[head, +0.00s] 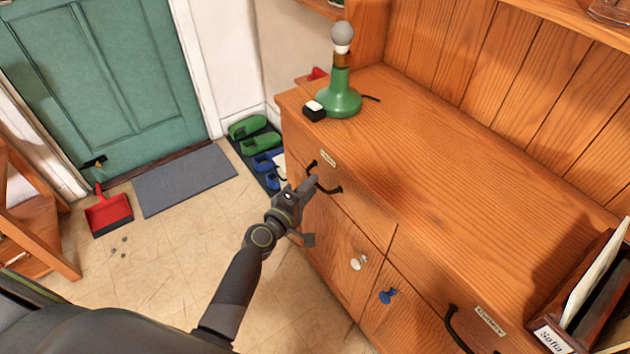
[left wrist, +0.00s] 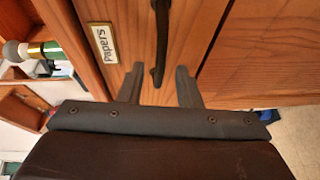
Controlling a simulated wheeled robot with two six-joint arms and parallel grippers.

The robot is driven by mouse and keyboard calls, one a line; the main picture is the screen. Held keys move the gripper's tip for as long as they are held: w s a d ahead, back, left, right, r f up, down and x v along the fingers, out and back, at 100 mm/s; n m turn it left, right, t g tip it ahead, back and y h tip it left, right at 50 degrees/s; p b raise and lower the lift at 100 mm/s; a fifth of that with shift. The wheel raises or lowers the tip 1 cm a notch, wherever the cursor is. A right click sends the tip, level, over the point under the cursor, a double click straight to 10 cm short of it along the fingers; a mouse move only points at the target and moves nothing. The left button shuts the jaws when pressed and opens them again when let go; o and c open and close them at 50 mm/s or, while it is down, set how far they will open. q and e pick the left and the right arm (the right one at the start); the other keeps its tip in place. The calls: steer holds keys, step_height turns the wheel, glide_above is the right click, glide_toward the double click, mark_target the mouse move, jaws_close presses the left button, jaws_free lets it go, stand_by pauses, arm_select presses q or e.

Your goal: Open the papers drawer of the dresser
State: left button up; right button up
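The papers drawer (head: 362,207) is the upper left drawer of the wooden dresser, and its front looks flush. Its dark bar handle (head: 335,190) sits below a small label (head: 328,158). In the left wrist view the label (left wrist: 104,44) reads "Papers". My left gripper (head: 309,210) is open in front of this drawer. In the left wrist view its two fingers (left wrist: 160,85) stand apart, one on each side of the handle (left wrist: 161,45), with visible gaps. Whether the fingertips reach past the bar is unclear. My right gripper is not in view.
A green lamp (head: 340,100) and a small black-and-white box (head: 314,111) stand on the dresser top. A white knob (head: 359,263), a blue knob (head: 388,296) and another drawer handle (head: 456,328) are lower right. Shoes (head: 250,126) and a red dustpan (head: 108,212) lie on the floor.

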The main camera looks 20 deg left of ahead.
arm_select(q)
steer(key=shift+x, duration=1.45)
jaws_close()
